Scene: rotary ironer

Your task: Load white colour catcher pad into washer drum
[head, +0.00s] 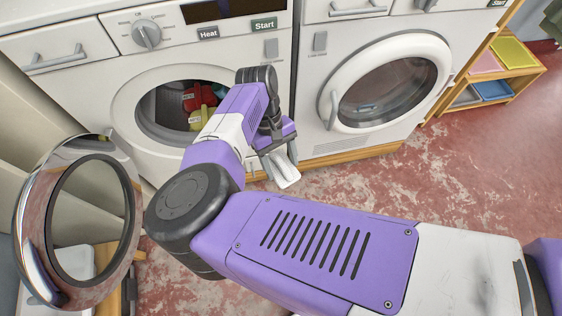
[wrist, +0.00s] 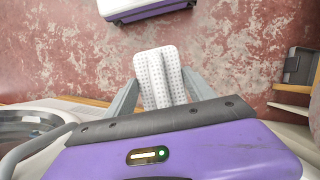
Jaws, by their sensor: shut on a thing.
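The white colour catcher pad (head: 285,174) hangs from my gripper (head: 279,161), in front of the gap between the two machines. In the wrist view my gripper (wrist: 160,92) is shut on the pad (wrist: 161,72), which is dotted and has a lengthwise fold. The left washer's drum (head: 152,107) is open. A red item (head: 198,97) and a yellow item (head: 201,118) lie inside it. My gripper and the pad are outside the drum, to the right of its opening and lower. My arm hides the right part of the opening.
The left washer's round door (head: 131,205) stands swung wide open at the left. The right machine's door (head: 436,60) is shut, with a protruding handle. A wooden shelf (head: 541,68) with coloured trays stands at the far right. Reddish floor (head: 350,185) is clear in front of the right machine.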

